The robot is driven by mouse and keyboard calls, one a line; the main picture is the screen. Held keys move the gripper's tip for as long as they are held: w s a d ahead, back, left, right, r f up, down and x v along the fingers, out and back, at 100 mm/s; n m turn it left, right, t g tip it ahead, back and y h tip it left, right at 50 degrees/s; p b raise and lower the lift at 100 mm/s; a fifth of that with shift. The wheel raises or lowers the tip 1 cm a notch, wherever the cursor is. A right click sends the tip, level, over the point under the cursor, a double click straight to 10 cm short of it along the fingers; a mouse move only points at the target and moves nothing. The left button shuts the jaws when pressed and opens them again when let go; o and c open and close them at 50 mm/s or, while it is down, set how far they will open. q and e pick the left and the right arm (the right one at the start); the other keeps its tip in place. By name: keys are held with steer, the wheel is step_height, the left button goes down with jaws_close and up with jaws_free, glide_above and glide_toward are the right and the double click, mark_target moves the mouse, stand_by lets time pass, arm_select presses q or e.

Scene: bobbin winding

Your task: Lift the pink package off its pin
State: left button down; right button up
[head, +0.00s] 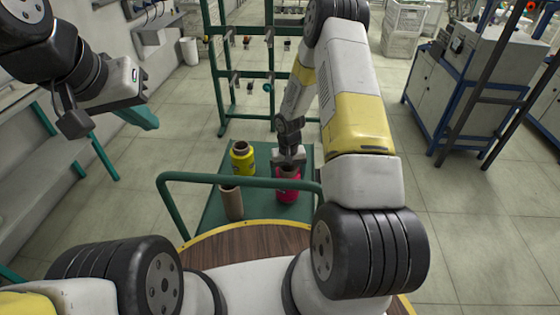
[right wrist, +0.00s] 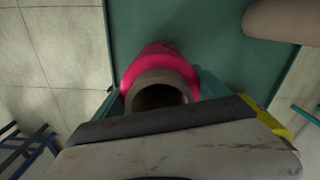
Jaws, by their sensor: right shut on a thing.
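The pink package (head: 287,192), pink yarn on a brown tube, is at the front right of the green cart platform. My right gripper (head: 289,168) reaches down to it from above and is shut on it. In the right wrist view the pink package (right wrist: 147,60) sits between the teal fingers, its open tube end facing the camera. Its pin is not visible, and I cannot tell whether the package is clear of it. My left gripper (head: 142,117) hangs at the upper left, away from the cart; its finger gap does not show.
A yellow package (head: 242,158) and a bare brown tube (head: 231,203) stand on the green platform (head: 268,160) beside the pink one. A green handle rail (head: 235,180) crosses in front. A green rack (head: 230,75) with pegs stands behind.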

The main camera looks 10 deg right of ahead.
steer(key=shift+r, duration=0.1)
step_height(320, 180, up, 10)
stand_by(0.4)
steer(key=shift+s, duration=0.1)
